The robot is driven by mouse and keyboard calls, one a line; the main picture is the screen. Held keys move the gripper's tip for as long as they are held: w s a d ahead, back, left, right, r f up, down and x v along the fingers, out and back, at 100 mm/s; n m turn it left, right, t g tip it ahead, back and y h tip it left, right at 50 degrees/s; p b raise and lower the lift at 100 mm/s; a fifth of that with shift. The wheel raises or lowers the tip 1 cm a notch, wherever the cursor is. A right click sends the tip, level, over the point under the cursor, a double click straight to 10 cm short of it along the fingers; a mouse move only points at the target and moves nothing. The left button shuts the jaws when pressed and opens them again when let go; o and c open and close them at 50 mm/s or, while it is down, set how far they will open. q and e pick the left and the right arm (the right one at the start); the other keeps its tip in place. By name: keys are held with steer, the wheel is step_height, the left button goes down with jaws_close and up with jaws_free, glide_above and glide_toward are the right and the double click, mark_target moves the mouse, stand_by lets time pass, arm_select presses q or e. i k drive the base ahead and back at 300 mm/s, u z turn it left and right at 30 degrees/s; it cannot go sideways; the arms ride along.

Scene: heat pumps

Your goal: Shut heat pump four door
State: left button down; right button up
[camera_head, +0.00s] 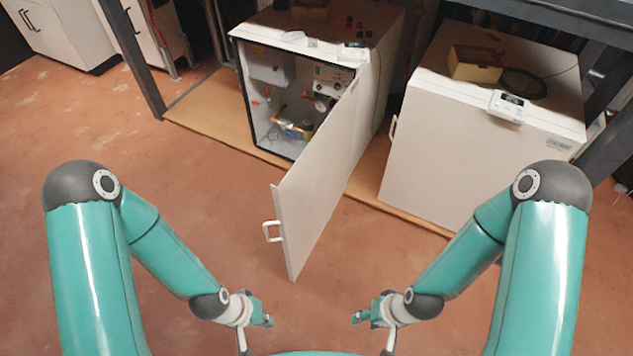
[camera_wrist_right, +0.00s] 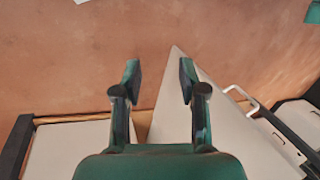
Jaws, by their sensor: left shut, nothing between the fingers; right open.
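A white heat pump (camera_head: 262,75) stands open in the middle of the head view, with pipes and parts showing inside. Its white door (camera_head: 318,175) is swung wide out towards me, with a white handle (camera_head: 271,231) near its free edge. The door (camera_wrist_right: 215,115) and handle (camera_wrist_right: 240,98) also appear in the right wrist view. My left gripper (camera_head: 266,319) is shut and empty, in front of and below the door's free edge. My right gripper (camera_head: 359,318) is open and empty, right of the door and apart from it; its fingers (camera_wrist_right: 159,82) show in the wrist view. No number is readable.
A closed white heat pump (camera_head: 440,150) stands on the right, with a box (camera_head: 474,64) and a small display unit (camera_head: 508,105) on top. Both pumps stand on a wooden board (camera_head: 205,112). A dark rack post (camera_head: 133,60) rises at left. Floor (camera_head: 180,180) left of the door is clear.

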mark_target(306, 200)
steer(key=u, duration=0.2)
steer(key=i, duration=0.5)
steer(key=z, duration=1)
steer(key=k, duration=0.4)
steer(key=z, duration=0.1)
steer(key=i, duration=0.45)
steer(key=u, duration=0.1)
